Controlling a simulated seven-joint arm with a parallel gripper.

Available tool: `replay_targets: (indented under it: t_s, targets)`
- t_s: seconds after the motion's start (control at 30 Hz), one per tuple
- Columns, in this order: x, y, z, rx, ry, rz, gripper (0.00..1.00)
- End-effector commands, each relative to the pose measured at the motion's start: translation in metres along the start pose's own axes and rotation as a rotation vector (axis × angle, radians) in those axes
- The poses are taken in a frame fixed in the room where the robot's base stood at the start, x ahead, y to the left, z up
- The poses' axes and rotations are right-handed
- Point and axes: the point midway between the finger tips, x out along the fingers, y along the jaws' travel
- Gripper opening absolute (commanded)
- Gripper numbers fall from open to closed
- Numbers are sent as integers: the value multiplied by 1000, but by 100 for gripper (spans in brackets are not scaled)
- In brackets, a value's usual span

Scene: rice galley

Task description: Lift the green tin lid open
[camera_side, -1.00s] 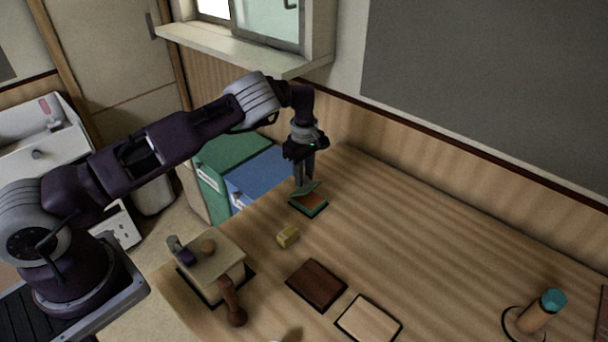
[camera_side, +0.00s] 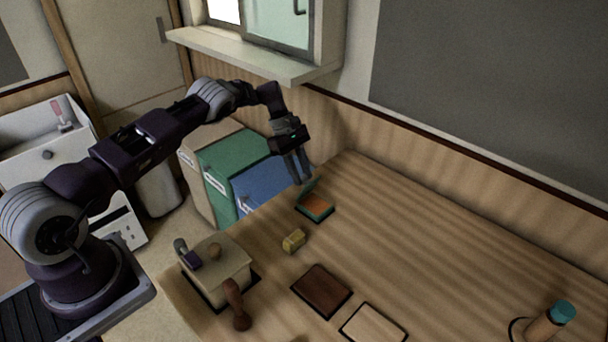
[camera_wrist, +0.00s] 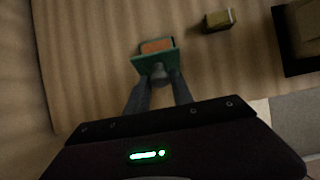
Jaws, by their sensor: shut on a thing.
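The green tin (camera_side: 316,208) sits near the far left edge of the wooden table, with an orange-brown inside showing. Its green lid (camera_side: 309,186) stands raised, roughly upright, at the tin's back-left side. My gripper (camera_side: 303,181) is tilted and its fingertips are at the lid, shut on it. In the wrist view the lid (camera_wrist: 152,66) is between my fingertips (camera_wrist: 160,78), and the tin's orange-brown inside (camera_wrist: 157,46) shows just beyond it. The fingertips hide part of the lid.
A small yellow block (camera_side: 293,240) lies in front of the tin. A beige box with a brown handle (camera_side: 222,262), a dark brown square (camera_side: 321,290) and a pale square (camera_side: 373,324) are nearer. A teal-topped cylinder (camera_side: 548,322) stands at right. The table's right middle is clear.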

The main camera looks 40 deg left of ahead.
Motion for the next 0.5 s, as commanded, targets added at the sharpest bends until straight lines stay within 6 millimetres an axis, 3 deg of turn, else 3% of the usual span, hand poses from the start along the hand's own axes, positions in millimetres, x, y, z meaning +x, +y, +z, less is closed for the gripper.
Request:
replay_targets:
  t_s: [0.5]
  targets:
    - [-2, 0, -6, 0, -76, 1, 0]
